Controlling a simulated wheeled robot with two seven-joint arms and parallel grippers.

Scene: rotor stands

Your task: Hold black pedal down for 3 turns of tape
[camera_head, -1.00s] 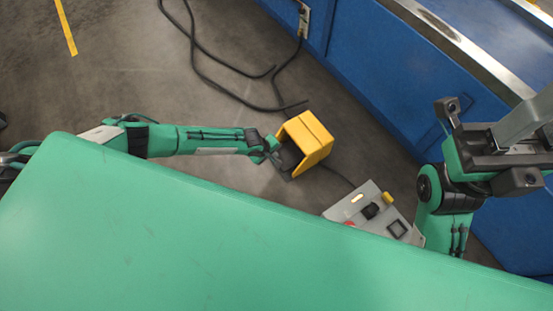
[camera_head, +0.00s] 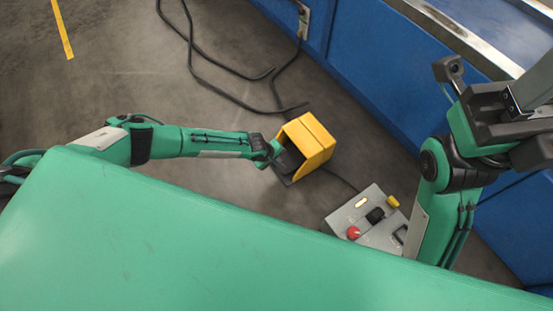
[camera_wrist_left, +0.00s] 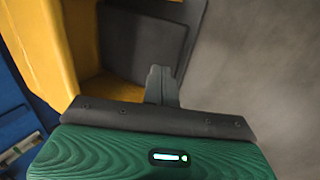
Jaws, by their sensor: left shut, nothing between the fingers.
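The black pedal (camera_wrist_left: 142,42) sits inside a yellow pedal housing (camera_head: 315,140) on the floor, near the middle of the head view. My left gripper (camera_head: 272,152) reaches in from the left at the housing's open side. In the left wrist view its fingers (camera_wrist_left: 160,85) are shut and empty, with the black pedal directly behind them. I cannot tell whether the fingertips press on the pedal. My right arm is at the right edge; whether the dark parts on it (camera_head: 490,115) are open or shut is unclear.
A grey control box (camera_head: 368,222) with a red button, a black knob and yellow parts stands right of the housing. A blue cabinet (camera_head: 365,75) fills the upper right. Black cables (camera_head: 225,90) lie on the floor.

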